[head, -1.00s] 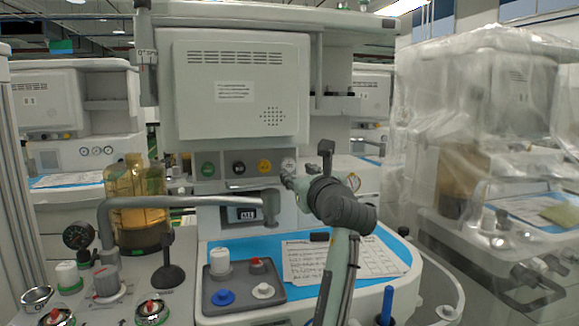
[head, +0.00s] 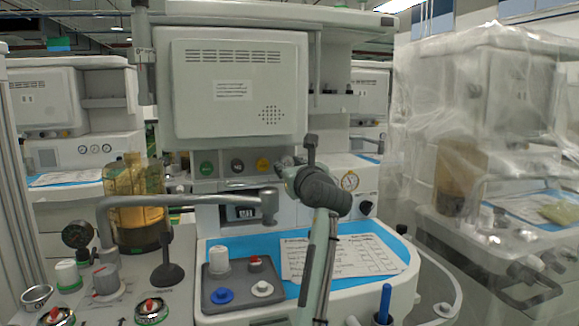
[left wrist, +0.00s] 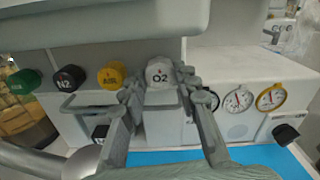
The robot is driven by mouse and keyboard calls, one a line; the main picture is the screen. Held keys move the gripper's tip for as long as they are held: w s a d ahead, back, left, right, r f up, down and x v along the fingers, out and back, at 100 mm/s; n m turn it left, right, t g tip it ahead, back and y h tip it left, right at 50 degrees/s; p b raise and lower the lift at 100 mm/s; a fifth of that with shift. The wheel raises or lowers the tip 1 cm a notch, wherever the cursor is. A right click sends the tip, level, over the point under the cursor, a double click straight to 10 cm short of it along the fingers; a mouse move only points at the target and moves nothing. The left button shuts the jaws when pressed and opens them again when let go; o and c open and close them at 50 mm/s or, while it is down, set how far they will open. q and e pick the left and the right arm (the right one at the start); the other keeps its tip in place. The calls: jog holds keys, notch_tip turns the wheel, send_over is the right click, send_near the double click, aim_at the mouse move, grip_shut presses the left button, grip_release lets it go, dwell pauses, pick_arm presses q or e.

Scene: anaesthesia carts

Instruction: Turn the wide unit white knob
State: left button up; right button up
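The white knob marked O2 (left wrist: 160,72) is at the right end of a row on the wide unit (head: 240,90) in the middle of the head view. My left gripper (left wrist: 160,80) is open in the left wrist view, one finger on each side of the white knob. The right fingertip looks very close to the knob's edge; I cannot tell whether either finger touches it. In the head view my left gripper (head: 285,163) covers the place of the white knob. My right gripper is in neither view.
Green (left wrist: 24,82), black (left wrist: 68,79) and yellow knobs (left wrist: 111,76) sit left of the white one, and gauges (left wrist: 238,98) to its right. The unit's casing overhangs the row. A grey tube (head: 180,200) crosses in front at left. A blue-lined worktop with papers (head: 335,258) lies below.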

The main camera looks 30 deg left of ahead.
pick_arm(q)
jog(key=shift+c, duration=1)
jog(key=shift+n, duration=0.4)
